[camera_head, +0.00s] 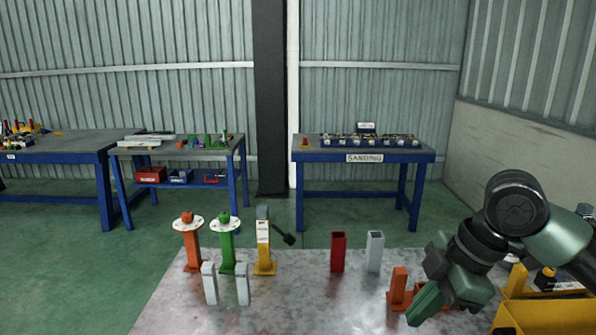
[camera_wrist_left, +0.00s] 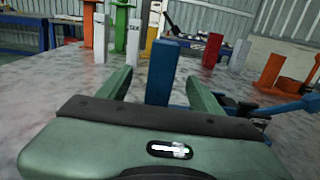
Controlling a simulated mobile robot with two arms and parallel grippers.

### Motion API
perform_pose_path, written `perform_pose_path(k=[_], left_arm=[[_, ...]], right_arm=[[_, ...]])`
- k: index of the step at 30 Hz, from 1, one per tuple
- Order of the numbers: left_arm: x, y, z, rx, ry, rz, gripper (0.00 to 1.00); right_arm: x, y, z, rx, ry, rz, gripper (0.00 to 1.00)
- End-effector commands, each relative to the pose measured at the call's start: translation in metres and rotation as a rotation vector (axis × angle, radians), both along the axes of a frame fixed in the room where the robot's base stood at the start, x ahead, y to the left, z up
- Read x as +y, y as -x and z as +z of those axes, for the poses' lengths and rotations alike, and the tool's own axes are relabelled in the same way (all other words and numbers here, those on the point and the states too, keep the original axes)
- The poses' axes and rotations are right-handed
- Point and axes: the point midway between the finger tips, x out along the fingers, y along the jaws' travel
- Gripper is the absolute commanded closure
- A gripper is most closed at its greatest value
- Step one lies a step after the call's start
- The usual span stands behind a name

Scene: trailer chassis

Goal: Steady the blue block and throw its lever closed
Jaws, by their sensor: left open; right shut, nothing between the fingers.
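The blue block (camera_wrist_left: 161,75) shows in the left wrist view as an upright post. It stands between the two green fingers of my left gripper (camera_wrist_left: 158,78), which are open with a gap on each side. A blue lever (camera_wrist_left: 292,106) sticks out to the right near the post's base, low and close to level. Its joint is partly hidden behind my gripper. The block does not show in the head view. My right gripper (camera_head: 428,302) is shut and empty at the right of the head view, pointing down and left, close to an orange stand (camera_head: 399,287).
Orange (camera_head: 193,250), green (camera_head: 227,252) and yellow (camera_head: 264,250) posts stand on the metal table (camera_head: 310,300), with white posts in front. A black-ended lever sticks out from the yellow one. Red (camera_head: 338,252) and white (camera_head: 374,251) tubes stand farther right. A yellow rack (camera_head: 545,315) is at the right edge.

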Motion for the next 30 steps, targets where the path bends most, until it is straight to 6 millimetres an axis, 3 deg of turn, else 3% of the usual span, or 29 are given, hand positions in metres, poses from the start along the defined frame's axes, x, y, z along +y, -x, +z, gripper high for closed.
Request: perform_pose_path(k=[15, 26, 28, 30], left_arm=[[0.0, 0.052, -0.001, 0.0, 0.001, -0.001, 0.35], [0.0, 0.058, 0.0, -0.001, 0.0, 0.0, 0.35], [0.0, 0.058, 0.0, -0.001, 0.0, 0.0, 0.15], [0.0, 0.057, 0.0, -0.001, 0.0, 0.0, 0.09]], right_arm=[[0.0, 0.0, -0.012, 0.0, 0.0, 0.0, 1.0], [0.0, 0.0, -0.012, 0.0, 0.0, 0.0, 1.0], [0.0, 0.0, -0.012, 0.0, 0.0, 0.0, 1.0], [0.0, 0.0, -0.012, 0.0, 0.0, 0.0, 1.0]])
